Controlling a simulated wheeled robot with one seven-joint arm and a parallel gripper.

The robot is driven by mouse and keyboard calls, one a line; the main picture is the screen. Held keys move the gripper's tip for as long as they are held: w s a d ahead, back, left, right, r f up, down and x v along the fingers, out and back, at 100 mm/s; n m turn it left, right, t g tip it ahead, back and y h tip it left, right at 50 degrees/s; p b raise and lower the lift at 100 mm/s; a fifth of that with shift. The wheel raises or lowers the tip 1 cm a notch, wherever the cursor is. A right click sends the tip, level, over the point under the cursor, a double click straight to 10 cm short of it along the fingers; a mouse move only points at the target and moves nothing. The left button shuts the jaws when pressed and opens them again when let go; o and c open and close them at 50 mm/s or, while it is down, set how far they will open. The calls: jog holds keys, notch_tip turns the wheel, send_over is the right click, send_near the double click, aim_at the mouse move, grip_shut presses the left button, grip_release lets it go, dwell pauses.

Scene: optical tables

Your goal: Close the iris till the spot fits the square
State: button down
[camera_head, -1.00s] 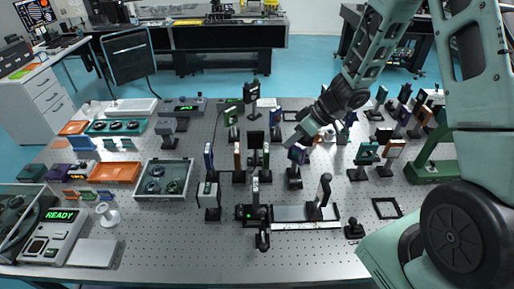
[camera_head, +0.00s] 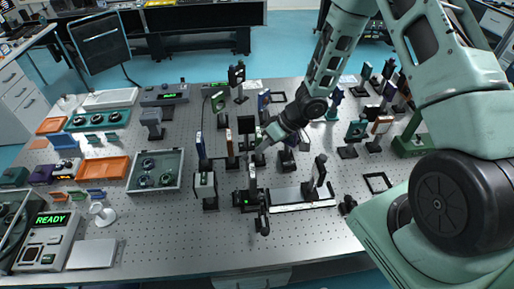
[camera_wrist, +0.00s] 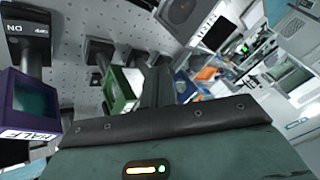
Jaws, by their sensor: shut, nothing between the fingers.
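In the wrist view a grey square mount with a round dark centre (camera_wrist: 182,10) stands at the top, beside a white label reading IRIS. In the head view I cannot tell which mount is the iris. My gripper (camera_head: 262,140) is at the end of the arm, low among the upright mounts near the table's middle. It is shut and empty; its dark fingers (camera_wrist: 155,86) point up the wrist view. A dark upright panel (camera_head: 247,125) stands just left of it. I cannot make out a light spot or a square outline.
A purple mount labelled HALF (camera_wrist: 35,105) and a green mount (camera_wrist: 120,90) stand close by in the wrist view. A black device with a rail (camera_head: 290,197) lies in front of the gripper. A READY box (camera_head: 47,240) is at left. The table's front strip is clear.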

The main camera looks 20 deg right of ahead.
jog(key=shift+s+a+r, duration=0.2)
jog(key=shift+a, duration=0.4)
jog(key=shift+s+a+r, duration=0.15)
jog(key=shift+s+a, duration=0.05)
jog(key=shift+a, duration=0.35)
jog(key=shift+f, duration=0.1)
jog(key=shift+s+a+r+t+b, duration=0.25)
jog(key=shift+s+r+t+b, duration=0.25)
jog(key=shift+b, duration=0.55)
jog(key=shift+s+r, duration=0.1)
jog(key=shift+s, duration=0.05)
jog(key=shift+r+p, duration=0.75)
jog(key=shift+p, duration=0.2)
jog(key=shift+d, duration=0.1)
